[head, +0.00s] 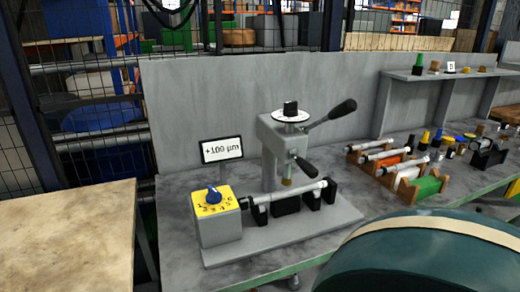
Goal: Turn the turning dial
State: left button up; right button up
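A yellow dial face (212,201) with black numbers sits on top of a grey box (220,232) at the left front of the bench fixture. A second round dial, a white disc (289,116) with a black knob (291,107), tops the grey upright column (268,150) behind. I cannot tell from the picture which one is the turning dial. A small display (222,149) reads "+100 µm". Neither of my grippers is in view, and nothing touches either dial.
A shaft (285,194) lies across black supports on the grey baseplate (330,228). Two black-handled levers (341,109) stick out right of the column. Racks with coloured parts (405,165) stand further right. A wooden tabletop (70,240) is at left.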

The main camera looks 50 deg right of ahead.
aim_at(213, 197)
jog(key=z, duration=1.3)
